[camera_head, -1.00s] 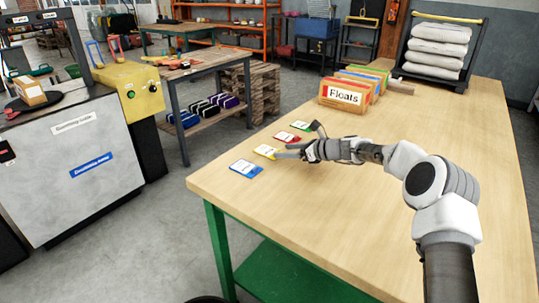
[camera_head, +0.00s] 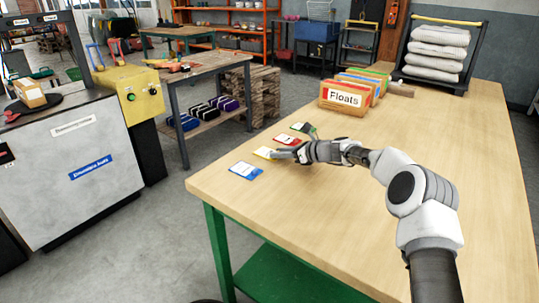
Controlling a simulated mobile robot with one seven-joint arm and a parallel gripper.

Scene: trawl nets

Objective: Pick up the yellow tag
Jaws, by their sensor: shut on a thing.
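The yellow tag (camera_head: 263,152) is near the left edge of the wooden table, between the blue tag (camera_head: 245,170) and the red tag (camera_head: 287,139). My gripper (camera_head: 276,154) is at its right edge, low over the tabletop, and is shut on it. The gripper covers the tag's right part. Any gap between the tag and the table is too small to tell.
A green tag (camera_head: 299,126) lies just beyond the red one, close to my gripper. A rack of folded white sacks (camera_head: 438,50) is at the far end. The table's right side is clear.

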